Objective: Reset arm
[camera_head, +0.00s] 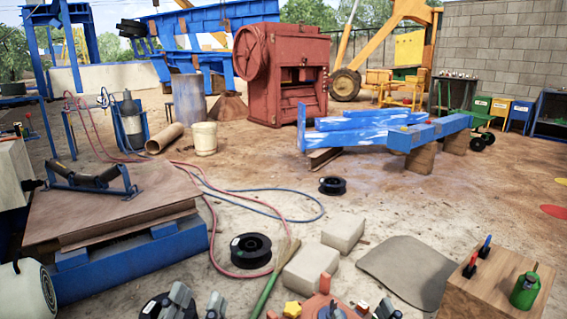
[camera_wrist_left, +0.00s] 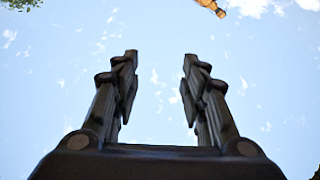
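My left gripper (camera_head: 198,300) shows at the bottom edge of the head view, with its grey fingertips apart. In the left wrist view, the same gripper (camera_wrist_left: 160,75) has two dark fingers spread wide with only sky between them. It is open and empty, and it points upward. Grey tips at the bottom edge right of centre look like my right gripper (camera_head: 368,310). Most of it is cut off by the frame, so I cannot tell its opening. No held object shows.
A blue stand with a wooden top (camera_head: 110,205) is at left, carrying a roller frame (camera_head: 90,180). Black spools (camera_head: 251,251), pale blocks (camera_head: 312,268) and hoses lie on the sand. A wooden box (camera_head: 500,285) stands at right. The red crusher (camera_head: 285,75) is behind.

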